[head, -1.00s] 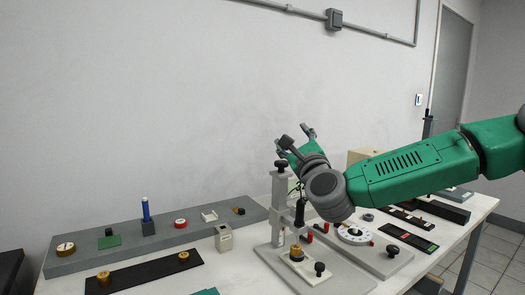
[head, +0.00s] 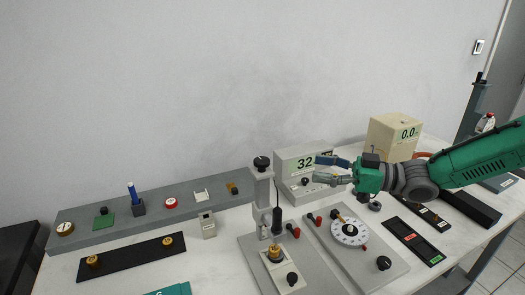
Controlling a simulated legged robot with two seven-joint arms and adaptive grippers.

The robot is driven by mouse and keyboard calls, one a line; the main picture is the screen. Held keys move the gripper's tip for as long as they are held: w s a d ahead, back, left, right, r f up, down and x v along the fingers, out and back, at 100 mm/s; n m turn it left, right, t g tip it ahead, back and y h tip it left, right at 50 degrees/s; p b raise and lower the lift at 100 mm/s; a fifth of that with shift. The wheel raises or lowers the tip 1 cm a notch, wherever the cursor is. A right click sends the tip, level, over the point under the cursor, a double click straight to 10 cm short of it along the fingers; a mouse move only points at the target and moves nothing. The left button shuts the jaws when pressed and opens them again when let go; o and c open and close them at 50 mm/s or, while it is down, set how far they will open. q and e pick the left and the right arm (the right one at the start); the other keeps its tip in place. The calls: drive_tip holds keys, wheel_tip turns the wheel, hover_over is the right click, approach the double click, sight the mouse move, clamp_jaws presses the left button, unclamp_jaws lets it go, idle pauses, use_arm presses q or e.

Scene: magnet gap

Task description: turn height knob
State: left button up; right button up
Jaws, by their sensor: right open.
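A grey stand column (head: 264,188) rises from a light grey base plate (head: 262,252), with a black knob (head: 262,162) on its top. A dark probe (head: 277,220) hangs at the column's side, above a brass piece (head: 275,253) on a small pale block. A second black knob (head: 292,279) sits at the front of that block. My right gripper (head: 317,169) is open and empty, its fingers pointing left. In the picture it lies right of the column and apart from the top knob, overlapping the meter's front. My left gripper is out of view.
A meter (head: 296,158) reading 32 stands behind the column; a beige box (head: 392,137) reading 0.0 is farther right. A plate with a white dial (head: 350,231) lies right of the stand. A grey shelf (head: 90,237) with small parts runs along the left.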

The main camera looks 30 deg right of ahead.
drive_tip(key=b, duration=0.3)
approach(260, 159)
drive_tip(key=x, duration=0.4)
drive_tip(key=shift+s+a+f, duration=0.1)
drive_tip(key=shift+a+f, duration=0.2)
drive_tip(key=shift+a, duration=0.25)
drive_tip(key=w+a, duration=0.1)
drive_tip(key=w, duration=0.1)
drive_tip(key=shift+w+a, duration=0.5)
drive_tip(key=shift+w, duration=0.35)
drive_tip(key=shift+a, duration=0.2)
drive_tip(key=shift+a+r, duration=0.15)
drive_tip(key=shift+a, duration=0.5)
drive_tip(key=shift+c, duration=0.8)
drive_tip(key=shift+w, duration=0.1)
clamp_jaws()
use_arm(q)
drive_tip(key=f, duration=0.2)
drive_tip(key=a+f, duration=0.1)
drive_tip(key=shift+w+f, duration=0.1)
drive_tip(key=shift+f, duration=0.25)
